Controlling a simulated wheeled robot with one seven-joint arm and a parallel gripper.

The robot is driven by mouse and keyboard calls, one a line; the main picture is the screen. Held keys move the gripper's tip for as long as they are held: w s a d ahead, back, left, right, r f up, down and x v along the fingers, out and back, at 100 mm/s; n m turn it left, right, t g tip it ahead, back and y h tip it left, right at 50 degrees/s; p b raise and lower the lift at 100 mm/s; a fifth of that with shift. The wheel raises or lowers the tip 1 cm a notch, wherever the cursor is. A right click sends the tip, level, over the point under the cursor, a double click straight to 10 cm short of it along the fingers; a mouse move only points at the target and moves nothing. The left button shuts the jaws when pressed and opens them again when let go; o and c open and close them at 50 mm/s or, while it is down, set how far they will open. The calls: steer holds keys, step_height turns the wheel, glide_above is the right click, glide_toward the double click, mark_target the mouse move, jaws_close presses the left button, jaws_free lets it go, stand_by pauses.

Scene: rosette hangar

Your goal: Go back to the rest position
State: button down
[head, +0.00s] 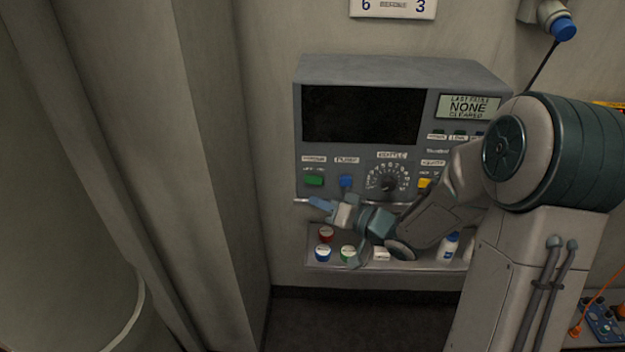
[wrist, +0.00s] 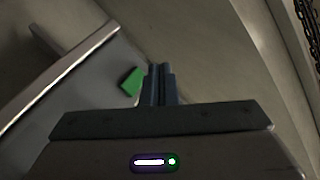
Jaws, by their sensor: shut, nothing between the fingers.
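My gripper (head: 316,203) is shut and empty in the head view, with its fingers pointing left in front of the lower left of the grey control panel (head: 400,70). In the wrist view my gripper (wrist: 159,70) shows its two fingers together. A green button (head: 314,181) sits on the panel just above the fingertips. It also shows in the wrist view (wrist: 131,82), left of the fingers, and looks apart from them. A blue switch (head: 346,182) is to its right. My arm hides part of the panel's lower right.
A shelf (head: 330,265) below the panel holds a red-topped jar (head: 325,234), a blue jar (head: 323,253), a green jar (head: 347,253) and a white bottle (head: 449,246). A ribbed wall (head: 190,150) stands at left. A blue box (head: 604,320) with an orange cable is lower right.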

steer(key=s+d+r+m+g+h, duration=0.15)
steer(key=s+d+h, duration=0.25)
steer(key=d+h, duration=0.95)
steer(key=s+r+m+g, duration=0.1)
steer(key=s+g, duration=0.5)
steer(key=s, duration=1.3)
steer(key=shift+s+d+y, duration=0.2)
steer(key=shift+d+y, duration=0.1)
steer(key=shift+y, duration=0.05)
steer(key=shift+d+m, duration=0.1)
steer(key=shift+m, duration=0.15)
